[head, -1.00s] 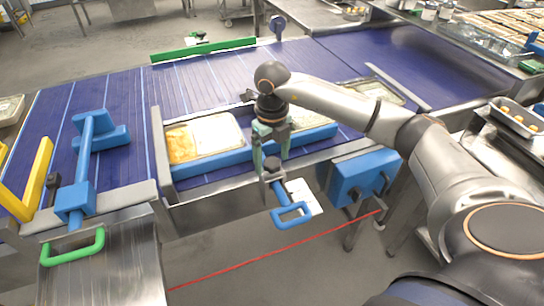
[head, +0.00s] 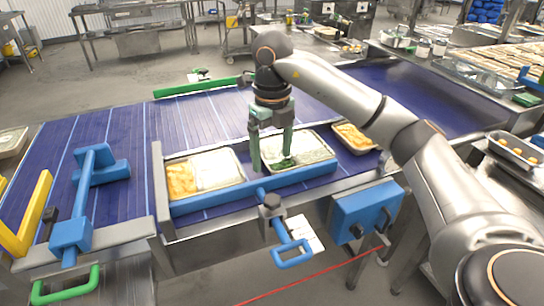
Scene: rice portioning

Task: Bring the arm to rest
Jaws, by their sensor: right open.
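My right gripper (head: 271,162) is open and points down over the conveyor. Its fingers are apart, with nothing seen between them, and overlap the left part of a tray (head: 328,153) with white and green food. From this view I cannot tell how far above the tray the tips are. My right arm reaches in from the right side. My left gripper is not in view.
Left of it is a tray (head: 243,181) with orange food and white rice. A third tray (head: 372,150) sits to the right, partly behind my arm. A blue rail (head: 215,200) edges the purple belt (head: 110,130). A blue box (head: 362,212) hangs in front.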

